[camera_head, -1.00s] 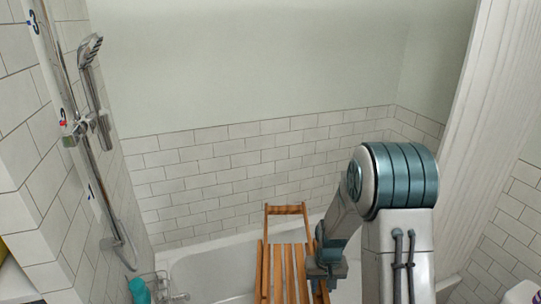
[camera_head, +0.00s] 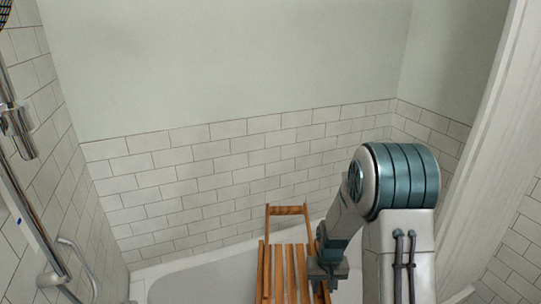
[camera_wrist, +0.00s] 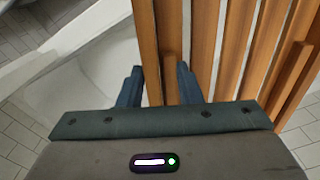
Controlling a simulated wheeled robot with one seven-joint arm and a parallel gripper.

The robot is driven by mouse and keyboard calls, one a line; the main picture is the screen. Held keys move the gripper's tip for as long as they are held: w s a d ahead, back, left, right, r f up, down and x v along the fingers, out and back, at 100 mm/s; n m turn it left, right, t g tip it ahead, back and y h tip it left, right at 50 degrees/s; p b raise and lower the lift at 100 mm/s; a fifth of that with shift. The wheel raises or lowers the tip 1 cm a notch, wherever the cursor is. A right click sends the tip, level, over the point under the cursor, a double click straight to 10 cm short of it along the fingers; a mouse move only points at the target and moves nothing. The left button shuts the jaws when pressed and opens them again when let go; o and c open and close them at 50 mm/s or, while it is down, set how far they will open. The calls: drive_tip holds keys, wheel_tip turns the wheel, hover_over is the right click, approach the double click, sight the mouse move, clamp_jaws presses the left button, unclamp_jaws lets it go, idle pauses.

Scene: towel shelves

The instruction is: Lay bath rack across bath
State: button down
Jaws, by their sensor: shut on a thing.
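The wooden bath rack (camera_head: 290,270) has long slats and a raised end handle, and it lies lengthwise away from me over the white bath (camera_head: 195,279). Its near end is cut off by the bottom of the head view. My gripper (camera_wrist: 161,88) is shut on a slat near the rack's side, with its two blue fingers on either side of the wood in the wrist view. In the head view my gripper (camera_head: 328,268) is at the rack's right side. Whether the rack touches the bath rims cannot be told.
A tiled wall (camera_head: 220,172) stands behind the bath. A chrome shower pipe (camera_head: 32,215) runs down the left wall. A white panel (camera_head: 490,160) stands at the right. The bath is clear left of the rack.

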wheel_tip(320, 180, down, 8)
drive_tip(key=b, duration=0.6)
drive_tip(key=shift+a, duration=0.1)
drive_tip(key=shift+a+r, duration=0.1)
idle(0.7)
